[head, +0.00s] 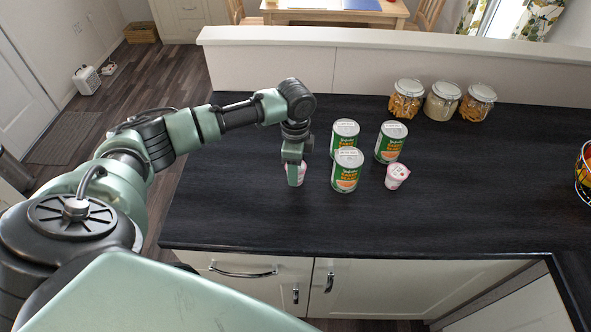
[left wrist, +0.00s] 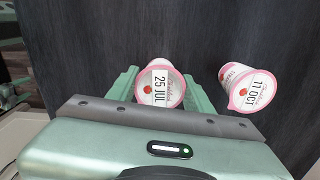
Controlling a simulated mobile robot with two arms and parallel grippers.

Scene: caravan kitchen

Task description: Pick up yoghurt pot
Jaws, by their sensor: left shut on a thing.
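A small white and pink yoghurt pot (head: 302,172) stands on the dark worktop, mostly hidden behind my left gripper (head: 296,174) in the head view. In the left wrist view this yoghurt pot (left wrist: 160,88) sits upright between the two green fingers, its lid reading "25 JUL". My left gripper (left wrist: 161,92) is shut on it from above. A second yoghurt pot (head: 397,176) stands to the right, apart from the gripper. In the left wrist view the second pot (left wrist: 249,89) has a lid reading "11 OCT". My right gripper is not in view.
Three green and orange cans, a front can (head: 347,171), a back left can (head: 344,137) and a right can (head: 390,142), stand between and behind the pots. Three lidded jars (head: 442,102) stand at the back by the low wall. A basket (head: 585,174) is at the right edge.

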